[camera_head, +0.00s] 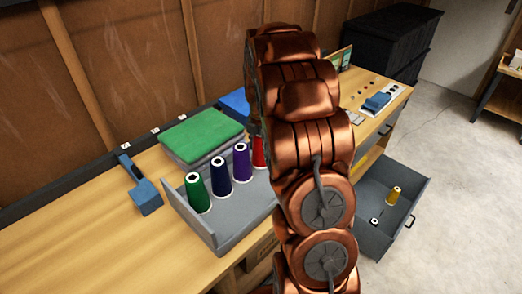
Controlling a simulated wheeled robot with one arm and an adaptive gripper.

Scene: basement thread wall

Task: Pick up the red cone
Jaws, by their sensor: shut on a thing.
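The red cone (259,152) stands at the right of a row of thread cones in a grey tray (235,228) on the wooden bench. My copper arm rises in front of it and hides its right side. A purple cone (241,162), a dark blue cone (220,176) and a green cone (197,192) stand to its left. My gripper cannot be made out; only the arm links show. Whether anything touches the red cone is hidden.
Folded green cloth (202,134) lies behind the tray. A blue block tool (146,196) lies to the left on the bench (70,235). An open drawer (412,205) at the right holds a yellow cone (393,196). Bare floor lies beyond.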

